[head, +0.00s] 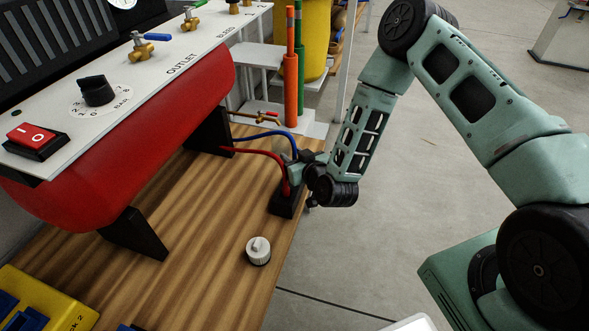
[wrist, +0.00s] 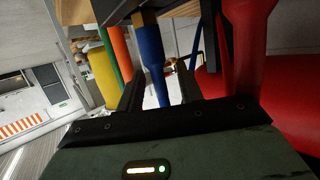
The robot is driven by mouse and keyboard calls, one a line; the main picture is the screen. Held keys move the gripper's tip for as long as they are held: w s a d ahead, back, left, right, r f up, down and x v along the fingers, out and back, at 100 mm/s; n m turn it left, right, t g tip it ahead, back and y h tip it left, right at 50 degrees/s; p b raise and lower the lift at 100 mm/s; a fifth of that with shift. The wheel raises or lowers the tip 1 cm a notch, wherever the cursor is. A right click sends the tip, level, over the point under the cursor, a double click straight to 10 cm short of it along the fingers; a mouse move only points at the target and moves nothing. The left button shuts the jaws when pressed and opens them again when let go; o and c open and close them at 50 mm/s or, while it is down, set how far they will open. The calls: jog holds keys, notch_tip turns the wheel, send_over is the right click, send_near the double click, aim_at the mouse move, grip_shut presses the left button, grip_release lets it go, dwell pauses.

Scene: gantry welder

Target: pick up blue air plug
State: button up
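The blue air plug (wrist: 151,48) shows in the wrist view, beside the black holder (wrist: 118,10) at the top of the picture. My gripper (wrist: 160,82) is open, with a black finger on each side of the blue plug in this view and clear gaps beside it. I cannot tell how deep the plug lies between the fingers. In the head view my gripper (head: 296,168) is at the black holder (head: 286,204) on the bench edge and hides the blue plug. The blue hose (head: 265,135) runs behind it.
A red air plug (wrist: 246,50) stands close to my gripper's right finger in the wrist view. Its red hose (head: 250,151) leads to the red tank (head: 150,140). A white-topped knob (head: 258,250) sits on the wooden bench (head: 200,220). Orange and green posts (head: 292,70) stand behind.

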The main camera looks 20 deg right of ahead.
grip_shut()
